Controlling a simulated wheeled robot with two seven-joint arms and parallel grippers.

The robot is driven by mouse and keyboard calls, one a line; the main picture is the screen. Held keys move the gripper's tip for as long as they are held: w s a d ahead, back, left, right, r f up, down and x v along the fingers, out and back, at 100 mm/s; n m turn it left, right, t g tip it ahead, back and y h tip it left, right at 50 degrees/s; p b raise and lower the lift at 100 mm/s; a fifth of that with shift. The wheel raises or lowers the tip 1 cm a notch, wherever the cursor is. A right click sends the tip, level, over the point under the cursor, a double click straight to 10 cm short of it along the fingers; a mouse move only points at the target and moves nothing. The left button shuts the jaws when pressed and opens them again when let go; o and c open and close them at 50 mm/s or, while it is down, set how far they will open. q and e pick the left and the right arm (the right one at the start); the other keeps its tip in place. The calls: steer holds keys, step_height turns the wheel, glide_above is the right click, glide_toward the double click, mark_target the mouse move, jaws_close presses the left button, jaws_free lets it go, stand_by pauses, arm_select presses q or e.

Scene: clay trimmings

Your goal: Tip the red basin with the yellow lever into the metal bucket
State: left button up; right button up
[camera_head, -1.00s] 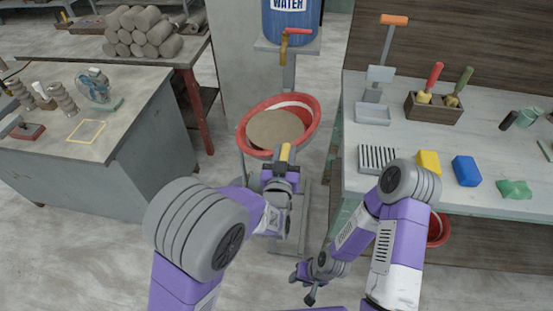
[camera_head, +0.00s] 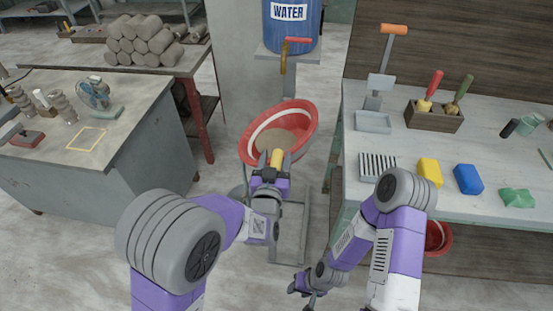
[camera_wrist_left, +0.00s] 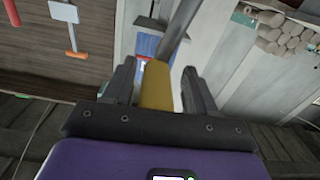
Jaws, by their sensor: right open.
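The red basin (camera_head: 260,150), with grey-brown clay slip (camera_head: 288,137) in it, hangs tilted in the middle of the head view. The yellow lever (camera_head: 277,158) is at its near side. My left gripper (camera_head: 276,161) is at the lever, one finger on each side. In the left wrist view the lever (camera_wrist_left: 156,88) lies between the fingers, with its grey shaft running on beyond. My right gripper (camera_head: 312,298) is low at the bottom of the view, open and away from everything. I cannot make out the metal bucket; my left arm hides much below the basin.
A blue water barrel (camera_head: 285,38) with a red-handled tap stands behind the basin. A workbench (camera_head: 400,147) with tools and sponges is on the right. A grey table (camera_head: 60,165) is on the left. Another red basin (camera_head: 437,238) is under the right bench.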

arm_select(q)
steer(key=shift+d+r, duration=0.1)
steer(key=v, duration=0.7)
steer(key=shift+s+p, duration=0.3)
steer(key=shift+p, duration=0.1)
stand_by(0.9)
